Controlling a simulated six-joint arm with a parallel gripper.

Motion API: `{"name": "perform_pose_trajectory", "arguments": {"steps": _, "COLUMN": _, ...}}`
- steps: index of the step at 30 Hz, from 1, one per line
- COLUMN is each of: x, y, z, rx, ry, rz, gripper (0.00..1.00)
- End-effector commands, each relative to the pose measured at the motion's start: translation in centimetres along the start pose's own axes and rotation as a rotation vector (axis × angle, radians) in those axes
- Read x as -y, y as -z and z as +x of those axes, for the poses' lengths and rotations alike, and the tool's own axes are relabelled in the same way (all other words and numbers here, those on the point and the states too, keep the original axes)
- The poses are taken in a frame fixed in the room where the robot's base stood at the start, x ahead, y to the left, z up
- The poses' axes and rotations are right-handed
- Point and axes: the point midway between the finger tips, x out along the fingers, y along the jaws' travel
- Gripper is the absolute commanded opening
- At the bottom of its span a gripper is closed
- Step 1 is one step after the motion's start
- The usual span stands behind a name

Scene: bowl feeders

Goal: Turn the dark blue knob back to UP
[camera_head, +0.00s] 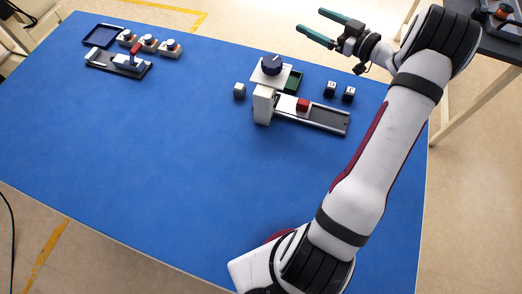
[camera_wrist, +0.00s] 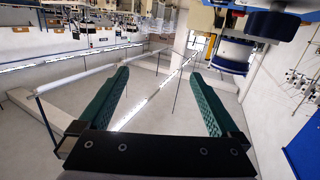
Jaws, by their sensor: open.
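The dark blue knob (camera_head: 271,64) sits on top of a white plate on the feeder unit (camera_head: 263,105), right of the table's middle at its far side. Its pointer direction is too small to read. My gripper (camera_head: 313,21) is open and empty, up and to the right of the knob in the head view, well apart from it. Its two green fingers also show spread apart in the wrist view (camera_wrist: 159,71), with nothing between them. I cannot make out the knob for certain in the wrist view.
The feeder's track (camera_head: 325,118) carries a red block (camera_head: 303,104). A green tray (camera_head: 293,82), a pale cube (camera_head: 239,90) and two dark-sided cubes (camera_head: 339,91) are nearby. The blue table's (camera_head: 150,150) middle is clear.

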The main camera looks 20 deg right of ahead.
Motion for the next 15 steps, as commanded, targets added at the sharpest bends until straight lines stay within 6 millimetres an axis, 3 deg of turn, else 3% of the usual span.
{"name": "perform_pose_trajectory", "arguments": {"steps": 3, "x": -1.1, "y": 2.8, "z": 2.4, "rx": 0.041, "ry": -0.136, "rz": -0.002, "gripper": 0.98}}
{"name": "perform_pose_trajectory", "arguments": {"steps": 7, "x": -1.6, "y": 5.3, "z": 4.1, "rx": 0.102, "ry": -0.295, "rz": 0.016, "gripper": 0.98}}
{"name": "perform_pose_trajectory", "arguments": {"steps": 11, "x": -1.0, "y": 7.1, "z": 4.6, "rx": 0.19, "ry": -0.458, "rz": 0.059, "gripper": 0.98}}
{"name": "perform_pose_trajectory", "arguments": {"steps": 15, "x": 1.2, "y": 7.9, "z": 3.8, "rx": 0.307, "ry": -0.603, "rz": 0.129, "gripper": 0.98}}
